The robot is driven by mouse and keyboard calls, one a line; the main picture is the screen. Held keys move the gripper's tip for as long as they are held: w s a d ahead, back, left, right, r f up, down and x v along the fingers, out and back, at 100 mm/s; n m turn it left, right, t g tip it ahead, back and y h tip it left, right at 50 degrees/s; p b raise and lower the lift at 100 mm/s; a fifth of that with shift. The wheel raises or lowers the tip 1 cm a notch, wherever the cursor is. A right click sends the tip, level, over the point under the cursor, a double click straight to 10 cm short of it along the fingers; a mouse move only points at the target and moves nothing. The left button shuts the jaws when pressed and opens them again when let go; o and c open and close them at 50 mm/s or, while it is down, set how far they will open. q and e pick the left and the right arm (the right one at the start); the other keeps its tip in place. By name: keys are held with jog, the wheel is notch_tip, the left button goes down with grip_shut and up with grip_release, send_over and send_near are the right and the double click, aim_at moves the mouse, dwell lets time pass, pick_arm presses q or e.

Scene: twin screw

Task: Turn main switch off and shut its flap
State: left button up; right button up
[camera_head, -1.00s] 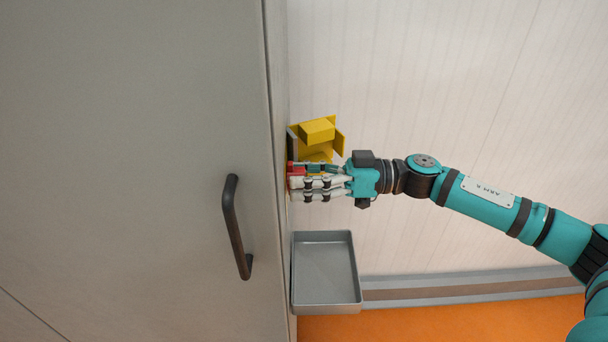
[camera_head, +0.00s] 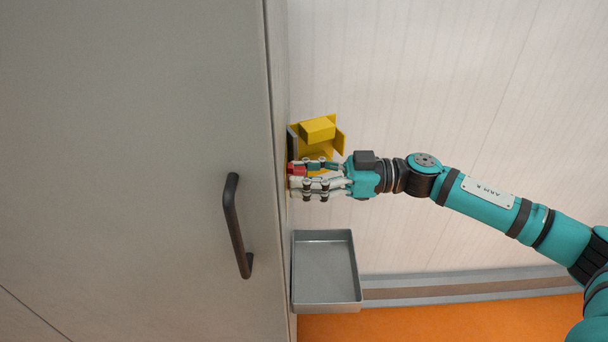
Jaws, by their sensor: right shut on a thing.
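The yellow flap (camera_head: 318,130) stands open on the side of the grey cabinet, above my right gripper. The red main switch (camera_head: 296,169) shows at the fingertips, just below the flap; its turn position is too small to tell. My right gripper (camera_head: 304,179) comes in from the right and is shut on the red switch. Its fingers hide part of the switch and the plate behind it. My left gripper is not in view.
The grey cabinet (camera_head: 130,140) with a dark bar handle (camera_head: 235,225) fills the left. A grey tray (camera_head: 326,270) sticks out from the cabinet side below my right gripper. A pale ribbed wall and orange floor (camera_head: 440,322) lie to the right.

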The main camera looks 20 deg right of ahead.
jog(key=n, duration=0.3)
jog(key=shift+s+f+n+b, duration=0.1)
jog(key=shift+n+b, duration=0.3)
jog(key=n+b, duration=0.1)
jog(key=n, duration=0.2)
jog(key=shift+n+b, duration=0.3)
jog(key=n+b, duration=0.2)
jog(key=n, duration=0.2)
jog(key=shift+f+b, duration=0.15)
jog(key=shift+b, duration=0.25)
jog(key=shift+n+b, duration=1.15)
jog(key=shift+n, duration=0.75)
jog(key=o, duration=1.2)
